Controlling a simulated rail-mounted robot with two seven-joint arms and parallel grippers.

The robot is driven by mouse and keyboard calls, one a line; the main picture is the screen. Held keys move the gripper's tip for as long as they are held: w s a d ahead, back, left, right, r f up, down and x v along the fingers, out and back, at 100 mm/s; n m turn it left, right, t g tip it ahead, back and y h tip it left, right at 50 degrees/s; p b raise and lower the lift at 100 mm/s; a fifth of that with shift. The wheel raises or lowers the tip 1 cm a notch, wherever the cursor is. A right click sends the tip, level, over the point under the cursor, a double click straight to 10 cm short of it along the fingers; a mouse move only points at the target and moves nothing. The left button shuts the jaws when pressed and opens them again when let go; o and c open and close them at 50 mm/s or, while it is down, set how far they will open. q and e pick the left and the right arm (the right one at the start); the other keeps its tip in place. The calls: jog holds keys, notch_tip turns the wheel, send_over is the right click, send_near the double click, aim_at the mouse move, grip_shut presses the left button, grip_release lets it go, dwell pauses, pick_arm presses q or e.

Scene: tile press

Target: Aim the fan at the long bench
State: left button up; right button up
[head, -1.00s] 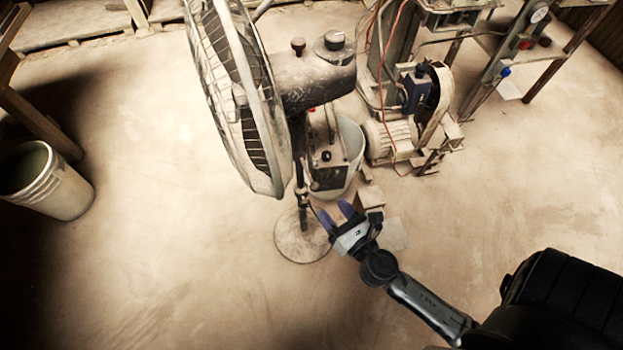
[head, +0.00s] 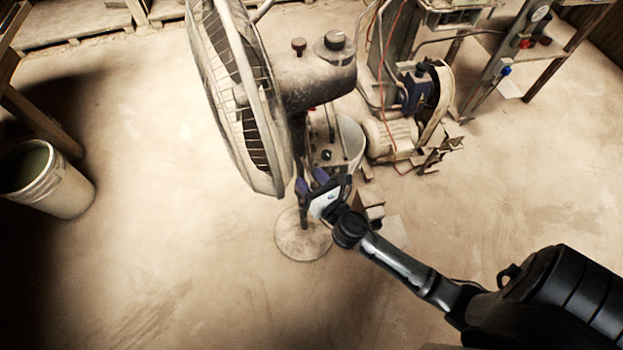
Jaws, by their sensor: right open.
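The dusty pedestal fan (head: 238,95) stands upright on a round base (head: 303,240). Its caged head faces left in the picture, and its motor housing (head: 318,78) with knobs is on the right. My right gripper (head: 309,182) is open, with its dark blue fingertips at the fan's pole, just below the head. I cannot tell whether they touch the pole. Part of a wooden bench or table (head: 38,118) shows at the left edge; I cannot tell if it is the long bench. My left gripper is not in view.
A pale bucket (head: 62,190) stands at the left. A machine with a motor and belt guard (head: 392,137) is behind the fan to the right. Another bucket (head: 350,140) is behind the pole. Pallets (head: 75,22) lie at the back. The floor at front left is clear.

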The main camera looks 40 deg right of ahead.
jog(key=c, duration=1)
grip_shut()
